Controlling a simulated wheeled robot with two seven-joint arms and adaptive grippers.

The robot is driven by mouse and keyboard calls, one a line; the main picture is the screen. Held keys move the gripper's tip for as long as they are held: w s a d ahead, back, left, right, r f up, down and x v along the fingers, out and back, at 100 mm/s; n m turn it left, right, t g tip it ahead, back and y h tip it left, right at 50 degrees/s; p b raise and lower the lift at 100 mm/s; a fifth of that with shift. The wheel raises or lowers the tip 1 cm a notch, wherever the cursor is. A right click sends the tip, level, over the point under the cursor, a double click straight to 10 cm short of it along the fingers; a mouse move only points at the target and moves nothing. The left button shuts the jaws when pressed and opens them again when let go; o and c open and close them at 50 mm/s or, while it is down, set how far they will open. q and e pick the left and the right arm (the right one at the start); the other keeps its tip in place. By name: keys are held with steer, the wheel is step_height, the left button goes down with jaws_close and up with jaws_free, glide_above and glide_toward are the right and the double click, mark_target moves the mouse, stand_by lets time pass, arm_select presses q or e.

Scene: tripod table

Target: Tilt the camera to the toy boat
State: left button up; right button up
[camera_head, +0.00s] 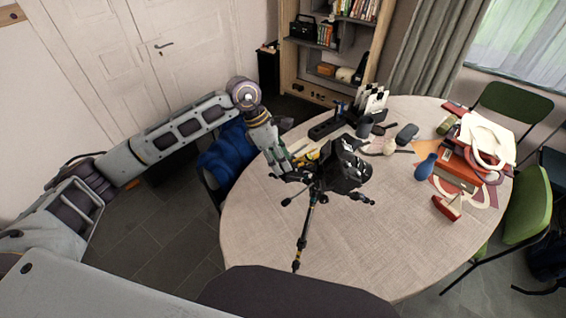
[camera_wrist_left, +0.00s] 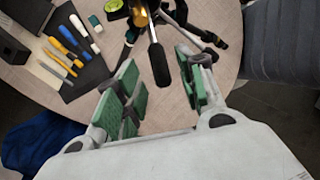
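A black camera (camera_head: 345,172) sits on a small black tripod (camera_head: 305,232) that stands on the round table. A pan handle with a black grip (camera_wrist_left: 158,62) shows in the left wrist view. My left gripper (camera_head: 283,165) is just left of the camera in the head view. Its green-padded fingers (camera_wrist_left: 160,78) are apart in the wrist view, with the grip between and just beyond their tips. I see no contact with it. A small red-and-white thing that looks like the toy boat (camera_head: 448,206) lies at the table's right side. My right gripper is not in view.
The round table (camera_head: 262,235) is clear at its front. A blue vase (camera_head: 426,167), a red box (camera_head: 457,172) and a white bag-like thing (camera_head: 487,138) are at the right. A dark organizer (camera_head: 328,127) is behind the camera. Pens and tools lie on a dark mat (camera_wrist_left: 85,72).

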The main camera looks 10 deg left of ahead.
arm_select(q)
steer(key=shift+x, duration=1.05)
jaws_close()
